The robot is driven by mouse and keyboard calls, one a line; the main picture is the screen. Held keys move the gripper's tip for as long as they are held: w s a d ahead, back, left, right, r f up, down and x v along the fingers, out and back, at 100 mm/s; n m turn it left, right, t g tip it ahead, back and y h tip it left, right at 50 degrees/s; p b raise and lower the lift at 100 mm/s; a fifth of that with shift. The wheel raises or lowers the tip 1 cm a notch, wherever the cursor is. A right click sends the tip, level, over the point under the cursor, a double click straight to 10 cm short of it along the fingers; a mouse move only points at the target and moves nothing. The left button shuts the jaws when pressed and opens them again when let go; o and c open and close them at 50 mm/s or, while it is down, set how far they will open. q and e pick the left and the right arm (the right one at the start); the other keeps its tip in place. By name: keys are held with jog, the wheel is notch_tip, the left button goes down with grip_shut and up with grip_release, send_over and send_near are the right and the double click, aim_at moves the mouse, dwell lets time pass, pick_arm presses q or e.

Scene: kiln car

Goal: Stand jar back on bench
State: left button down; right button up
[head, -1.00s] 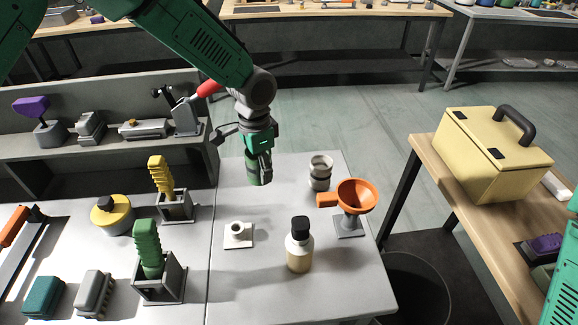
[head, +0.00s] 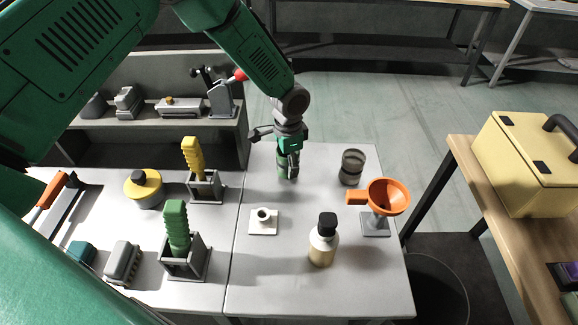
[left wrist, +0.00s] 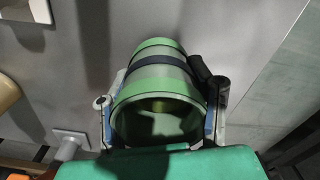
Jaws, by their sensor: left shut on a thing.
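A green jar (left wrist: 158,75) with a dark band fills the middle of the left wrist view, its open mouth towards the camera. My left gripper (head: 288,170) is shut on it, with one finger on each side. In the head view the jar (head: 282,172) is mostly hidden behind the fingers, over the far part of the grey bench (head: 330,290). I cannot tell whether its base touches the bench. My right gripper is not in view.
A grey banded jar (head: 352,167) and an orange funnel on a stand (head: 388,197) are to the right. A black-capped bottle (head: 323,242) and a white flanged fitting (head: 263,221) stand nearer. The bench between them is clear.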

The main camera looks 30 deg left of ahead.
pick_arm(q)
jog(key=shift+a+f, duration=0.15)
jog(key=shift+f, duration=0.75)
jog(key=c, duration=0.7)
grip_release()
jog(key=shift+c, duration=0.2)
jog(key=shift+d+r, duration=0.1)
jog(key=shift+d, duration=0.15)
jog(key=shift+w+r, duration=0.1)
jog(key=shift+r, duration=0.4)
notch_tip(320, 180, up, 11)
jog(key=shift+a+r, duration=0.1)
